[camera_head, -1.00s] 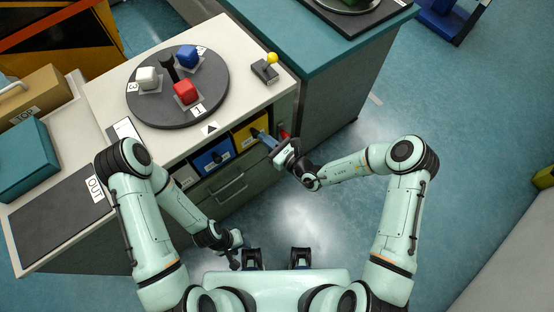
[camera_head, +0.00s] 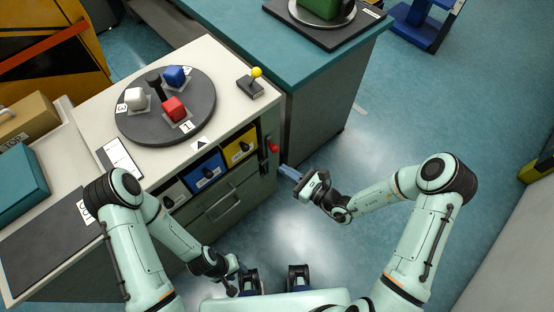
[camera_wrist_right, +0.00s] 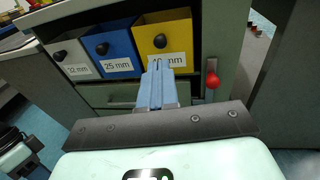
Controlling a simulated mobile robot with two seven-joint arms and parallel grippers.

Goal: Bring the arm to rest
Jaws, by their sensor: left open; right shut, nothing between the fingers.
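My right gripper (camera_head: 289,172) is shut and empty. Its blue fingers point at the cabinet's right end from a short distance, with floor showing between. In the right wrist view its closed fingers (camera_wrist_right: 157,82) stand in front of the yellow bin (camera_wrist_right: 170,40), with the red-knobbed lever (camera_wrist_right: 212,82) just to their right. That lever also shows in the head view (camera_head: 273,147), apart from the gripper. My left gripper (camera_head: 236,277) is low near my base, open by its look and holding nothing visible. It is small and partly hidden by its own wrist.
The cabinet has a blue bin (camera_head: 207,172), a grey bin (camera_head: 174,194) and a drawer (camera_head: 222,204). On top are a dark turntable (camera_head: 200,120) with white, blue and red cubes, and a yellow-knobbed joystick (camera_head: 252,84). A teal counter (camera_head: 310,50) stands behind.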

